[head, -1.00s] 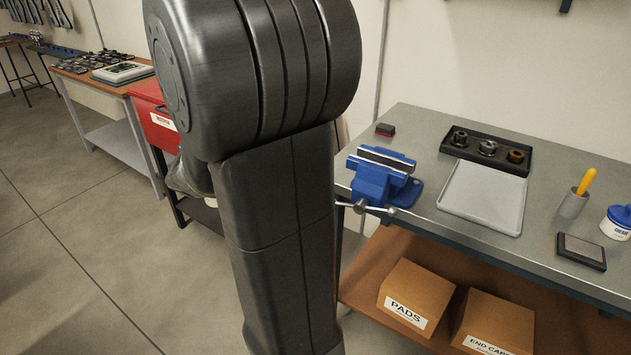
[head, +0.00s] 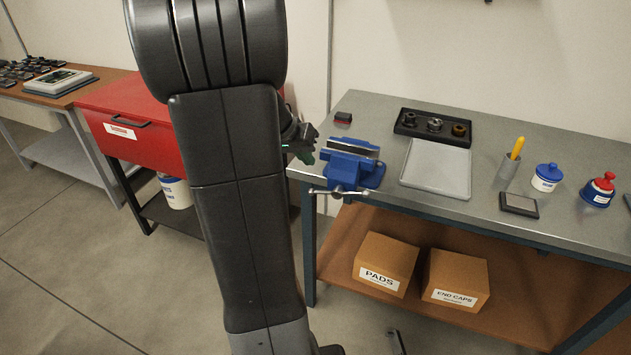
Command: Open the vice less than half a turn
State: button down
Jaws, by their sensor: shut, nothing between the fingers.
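The blue vice (head: 347,166) stands at the front left corner of the grey workbench. Its steel handle bar (head: 340,192) hangs out past the bench's front edge and lies roughly level. My gripper (head: 311,146) shows just left of the vice, partly hidden behind my own dark arm. Its fingers look closed and hold nothing. A small gap seems to separate it from the vice jaws, though the depth is hard to judge.
A red cabinet (head: 118,96) is left; boxes (head: 385,252) sit below.

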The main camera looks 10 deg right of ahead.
send_over(319, 192)
jog(key=w, duration=0.1)
jog(key=f, duration=0.5)
jog(key=shift+w+a, duration=0.2)
jog(key=shift+a, duration=0.15)
jog(key=shift+s+f, duration=0.25)
jog(key=shift+f, duration=0.25)
jog(key=shift+s+f, duration=0.25)
jog(key=shift+f, duration=0.2)
jog(key=shift+s+f, duration=0.25)
jog(key=shift+f, duration=0.25)
jog(key=shift+f, duration=0.1)
notch_tip(319, 192, down, 2)
jog(key=h+b, duration=0.1)
jog(key=b, duration=0.4)
jog(key=shift+s+a+g+b, duration=0.1)
jog(key=shift+g+b, duration=0.2)
jog(key=shift+b, duration=0.05)
